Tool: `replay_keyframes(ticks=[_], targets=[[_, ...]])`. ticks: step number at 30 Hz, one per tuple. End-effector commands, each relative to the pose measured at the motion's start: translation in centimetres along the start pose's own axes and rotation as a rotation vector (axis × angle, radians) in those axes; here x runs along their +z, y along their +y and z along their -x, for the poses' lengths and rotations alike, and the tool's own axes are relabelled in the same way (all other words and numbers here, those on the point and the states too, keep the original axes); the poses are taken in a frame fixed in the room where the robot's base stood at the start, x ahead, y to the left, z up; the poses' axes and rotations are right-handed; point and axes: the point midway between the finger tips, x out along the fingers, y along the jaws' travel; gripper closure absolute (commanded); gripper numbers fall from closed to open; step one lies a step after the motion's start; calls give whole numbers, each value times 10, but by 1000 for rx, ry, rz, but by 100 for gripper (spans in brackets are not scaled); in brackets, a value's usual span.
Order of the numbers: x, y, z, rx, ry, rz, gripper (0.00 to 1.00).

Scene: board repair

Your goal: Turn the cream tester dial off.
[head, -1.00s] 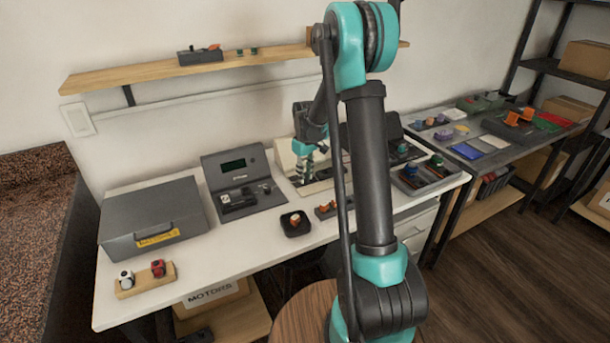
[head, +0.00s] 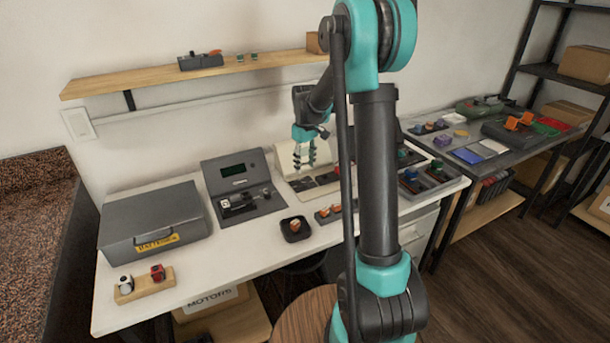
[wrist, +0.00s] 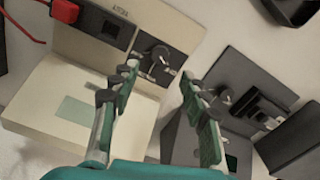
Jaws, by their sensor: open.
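The cream tester (wrist: 45,100) fills the left half of the wrist view, with a pale green window on its lower part. Its dial (wrist: 160,60) is a dark knob with a pale bar, on a dark panel at the upper right of the tester. My gripper (wrist: 160,80) is open and empty, its two fingers either side of the dial in the picture. I cannot tell the distance to it or the dial's exact setting. In the head view the cream tester (head: 284,158) stands at the back of the white bench, partly behind my gripper (head: 304,166).
A dark grey tester (head: 222,168) with a green display stands to the left in the head view; it also shows on the right in the wrist view (wrist: 245,75). A red plug (wrist: 65,11) sits on the cream tester.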

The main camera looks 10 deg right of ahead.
Motion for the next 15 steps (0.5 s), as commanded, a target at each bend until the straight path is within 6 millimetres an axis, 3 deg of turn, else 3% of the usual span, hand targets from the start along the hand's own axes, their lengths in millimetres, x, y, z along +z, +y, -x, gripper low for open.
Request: replay_keyframes(ticks=[6,15], targets=[[0,0,36,0,0,0,54],[0,0,50,0,0,0,54]])
